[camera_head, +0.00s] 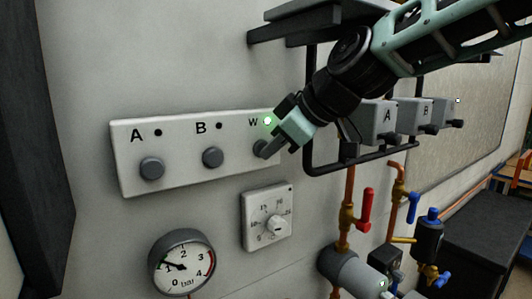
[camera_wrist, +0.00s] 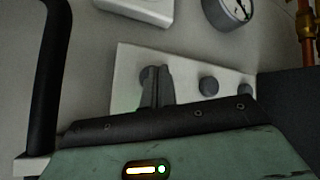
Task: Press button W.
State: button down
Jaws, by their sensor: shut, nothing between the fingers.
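The white panel (camera_head: 185,172) on the wall carries grey round buttons marked A, B and W. Button W (camera_head: 259,147) is at its right end, partly hidden by my fingers. The lamp (camera_head: 267,121) beside the letter W glows green, while the lamps by A and B are dark. My gripper (camera_head: 266,152) is shut and empty, with its fingertips at button W; they look to be touching it. In the wrist view my fingertips (camera_wrist: 156,72) cover most of button W (camera_wrist: 147,75). How far the button is pushed in cannot be told.
Button B (camera_head: 212,157) and button A (camera_head: 151,168) are to the left. A dial thermostat (camera_head: 266,228) and a pressure gauge (camera_head: 181,263) are below. A black pipe frame (camera_head: 310,130) and grey boxes marked A and B stand close on the right, with red-handled and blue-handled valves below.

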jog(key=shift+s+d+b, duration=0.15)
jog(key=shift+s+b, duration=0.1)
jog(key=shift+b, duration=0.1)
jog(key=s+d+b, duration=0.3)
jog(key=s+b, duration=0.2)
jog(key=shift+d, duration=0.2)
dwell(0.4)
jog(key=s+d+f+m+g+h, duration=0.2)
jog(key=s+d+f, duration=0.1)
jog(key=s+f, duration=0.4)
jog(key=s+d+f+m+g+h, duration=0.2)
jog(key=s+f, duration=0.5)
jog(key=f, duration=0.4)
jog(key=s+d+f+m+g+h, duration=0.1)
jog(key=s+d+f+m+h, duration=0.1)
jog(key=s+d+f, duration=0.3)
notch_tip(320, 180, down, 5)
jog(key=s, duration=0.3)
jog(key=shift+r+m+g+h, duration=0.15)
jog(key=shift+m+g+h, duration=0.15)
jog(key=shift+g+h, duration=0.1)
